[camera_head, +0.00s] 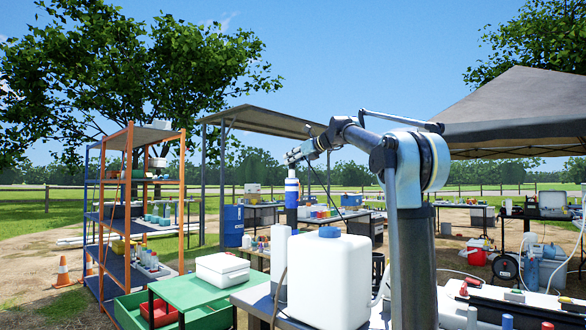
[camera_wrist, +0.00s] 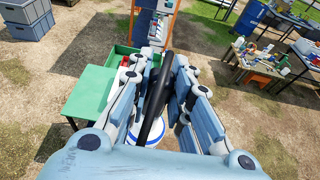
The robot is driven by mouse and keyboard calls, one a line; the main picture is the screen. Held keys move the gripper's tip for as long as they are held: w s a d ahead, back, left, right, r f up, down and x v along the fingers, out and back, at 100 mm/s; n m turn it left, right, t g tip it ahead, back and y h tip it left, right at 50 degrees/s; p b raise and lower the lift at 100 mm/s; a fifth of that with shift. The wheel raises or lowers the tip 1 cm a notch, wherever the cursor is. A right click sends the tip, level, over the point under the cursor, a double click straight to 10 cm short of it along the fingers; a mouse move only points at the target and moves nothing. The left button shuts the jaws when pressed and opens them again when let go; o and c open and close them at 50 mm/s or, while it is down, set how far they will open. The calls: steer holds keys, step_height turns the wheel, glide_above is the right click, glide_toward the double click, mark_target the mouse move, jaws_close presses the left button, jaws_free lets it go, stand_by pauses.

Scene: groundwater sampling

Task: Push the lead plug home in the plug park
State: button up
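My gripper (camera_wrist: 162,62) shows in the wrist view with its two pale fingers apart. A dark rod or cable (camera_wrist: 155,100) runs lengthwise through the gap between them. I see no clear contact of the fingers with it. I cannot make out the lead plug or the plug park in either view.
A large white container (camera_head: 328,282) with a blue cap stands on the near table. A green table (camera_head: 197,291) and an orange shelf rack (camera_head: 130,215) stand to the left. Blue-grey crates (camera_wrist: 28,20) sit at upper left in the wrist view.

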steer(key=shift+r, duration=5)
